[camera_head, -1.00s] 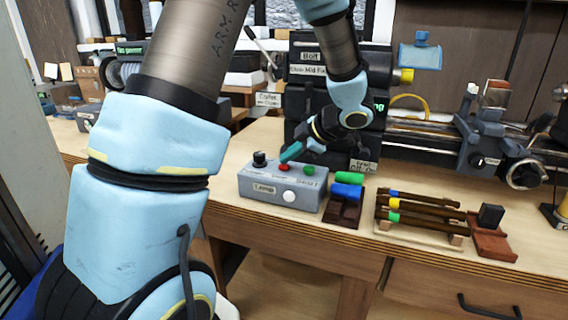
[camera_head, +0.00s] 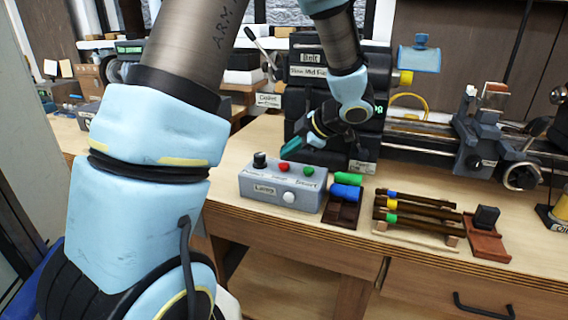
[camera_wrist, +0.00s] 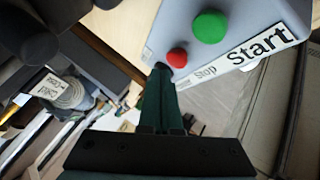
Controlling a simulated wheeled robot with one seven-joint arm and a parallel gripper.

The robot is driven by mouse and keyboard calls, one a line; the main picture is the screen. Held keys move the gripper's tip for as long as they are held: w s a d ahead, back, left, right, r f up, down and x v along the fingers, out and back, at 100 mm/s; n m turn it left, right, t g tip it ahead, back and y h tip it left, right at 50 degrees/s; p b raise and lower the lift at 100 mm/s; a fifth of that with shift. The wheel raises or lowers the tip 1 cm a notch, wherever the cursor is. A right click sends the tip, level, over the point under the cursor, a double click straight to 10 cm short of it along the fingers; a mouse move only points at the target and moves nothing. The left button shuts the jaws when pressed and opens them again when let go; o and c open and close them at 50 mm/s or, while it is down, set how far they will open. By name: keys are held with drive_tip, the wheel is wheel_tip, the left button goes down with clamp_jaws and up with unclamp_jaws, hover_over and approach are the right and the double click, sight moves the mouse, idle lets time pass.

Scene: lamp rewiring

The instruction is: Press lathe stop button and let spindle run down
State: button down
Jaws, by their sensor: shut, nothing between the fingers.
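The grey control box (camera_head: 262,190) stands at the front of the bench. On its top are a black knob (camera_head: 260,159), a red stop button (camera_head: 283,167) and a green start button (camera_head: 308,171). In the wrist view the red button (camera_wrist: 177,58) is beside the label "Stop", and the green button (camera_wrist: 210,27) is beside "Start". My gripper (camera_head: 291,148) is shut and empty, above and behind the red button and apart from it in the head view. In the wrist view its tips (camera_wrist: 160,72) are just left of the red button. The lathe (camera_head: 470,140) stands behind; its spindle is largely hidden by my arm.
Green and blue cylinders (camera_head: 347,184) lie in a dark holder right of the box. Several dark rods (camera_head: 415,208) lie on a rack further right, beside a red-brown block stand (camera_head: 483,236). Bare bench top (camera_head: 225,180) shows left of the box.

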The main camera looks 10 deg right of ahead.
sight(288, 164)
drive_tip(key=shift+r+p, duration=2.6)
drive_tip(key=shift+p, duration=0.15)
drive_tip(key=shift+f, duration=0.1)
drive_tip(key=shift+w+a, duration=0.1)
drive_tip(key=shift+w, duration=0.05)
drive_tip(key=w+a+r+m+t+h, duration=0.2)
drive_tip(key=w+r+m+t+h, duration=0.15)
drive_tip(key=w+m, duration=0.2)
drive_tip(key=s+a+f+m+g+h, duration=0.1)
drive_tip(key=s+a+m+g, duration=0.3)
drive_tip(key=s, duration=0.5)
drive_tip(key=s+a+f+m+g+h, duration=0.2)
drive_tip(key=s+a+f+m+g, duration=0.1)
drive_tip(key=s+a+m, duration=0.6)
drive_tip(key=shift+s+a+f+g, duration=0.3)
drive_tip(key=shift+s+a+g, duration=0.25)
drive_tip(key=shift+a+g, duration=0.45)
